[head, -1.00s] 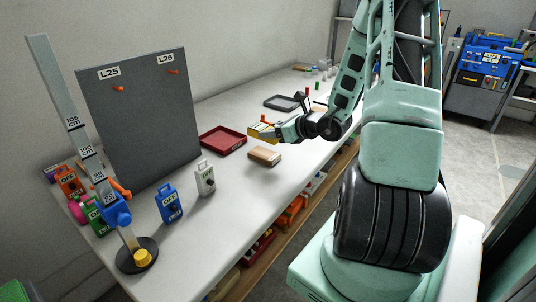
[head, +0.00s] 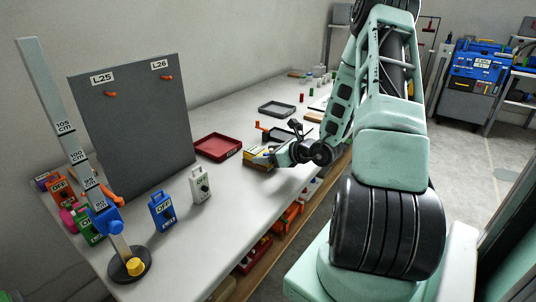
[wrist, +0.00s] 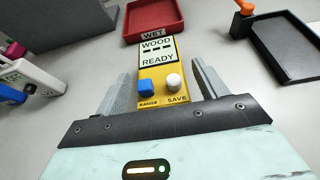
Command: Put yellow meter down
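The yellow meter (wrist: 178,88) lies between the two fingers of my gripper (wrist: 165,78) in the wrist view.
A red tray (head: 218,148) labelled WET lies just beyond the meter. A dark tray (wrist: 288,45) lies to the right, by an orange-handled object (wrist: 243,8). White (head: 200,186) and blue (head: 163,212) meters stand to the left, near a grey board (head: 135,125).

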